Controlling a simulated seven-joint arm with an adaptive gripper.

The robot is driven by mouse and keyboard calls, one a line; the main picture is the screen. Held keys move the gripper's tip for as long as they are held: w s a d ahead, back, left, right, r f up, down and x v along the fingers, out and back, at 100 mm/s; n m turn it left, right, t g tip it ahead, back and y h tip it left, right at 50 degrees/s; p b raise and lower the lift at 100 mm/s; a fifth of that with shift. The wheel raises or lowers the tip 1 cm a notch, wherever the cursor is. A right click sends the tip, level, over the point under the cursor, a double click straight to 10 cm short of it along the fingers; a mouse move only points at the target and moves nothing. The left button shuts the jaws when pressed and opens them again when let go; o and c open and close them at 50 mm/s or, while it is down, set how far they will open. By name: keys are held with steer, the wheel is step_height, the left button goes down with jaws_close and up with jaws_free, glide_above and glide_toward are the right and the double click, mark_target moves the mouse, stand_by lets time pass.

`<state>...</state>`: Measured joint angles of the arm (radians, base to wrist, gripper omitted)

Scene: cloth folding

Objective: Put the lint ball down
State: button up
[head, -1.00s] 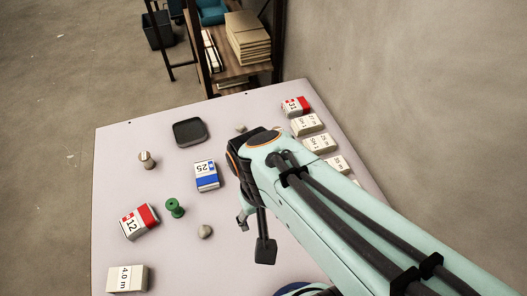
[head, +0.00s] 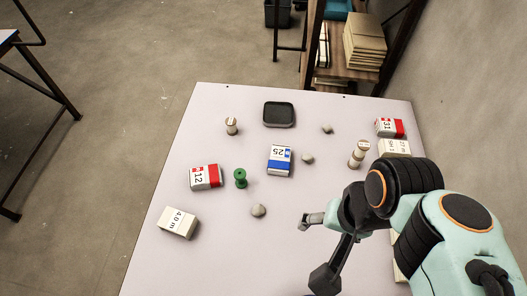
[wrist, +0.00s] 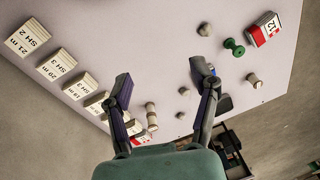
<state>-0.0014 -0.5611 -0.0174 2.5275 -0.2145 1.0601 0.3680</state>
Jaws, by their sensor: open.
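Three small grey lint balls lie apart on the pale table (head: 222,245) in the head view. One lint ball (head: 258,210) is near the middle, another lint ball (head: 307,159) is beside the blue-and-white box, and a third lint ball (head: 327,129) is farther back, right of the tray. The wrist view also shows grey balls, the largest lint ball (wrist: 205,29) near the top. My gripper (head: 314,250) is open and empty, right of the nearest ball. Its spread fingers also show in the wrist view (wrist: 160,84), with no ball between them.
A dark tray (head: 279,125) lies at the back. A blue-and-white box (head: 280,172), a red-and-white box (head: 205,177), a green spool (head: 240,178), wooden spools (head: 231,126) and a cream box (head: 178,222) stand around. Several labelled boxes (wrist: 27,38) line one edge.

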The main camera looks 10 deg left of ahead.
steer(key=w+a+m+y, duration=0.2)
steer(key=w+a+m, duration=0.15)
steer(key=w, duration=0.35)
steer(key=w+a+f+m+g+y, duration=0.25)
steer(key=w+f+m, duration=0.25)
steer(key=w+f, duration=0.25)
steer(key=m+y, duration=0.7)
steer(key=y, duration=0.1)
glide_toward(263, 210)
steer(key=x, duration=0.3)
steer(key=shift+w+a+g, duration=0.1)
steer(key=shift+a+g, duration=0.15)
steer(key=shift+a, duration=0.1)
steer(key=x, duration=0.6)
steer(key=shift+a+f, duration=0.1)
steer(key=shift+f, duration=0.1)
steer(key=c, duration=0.8)
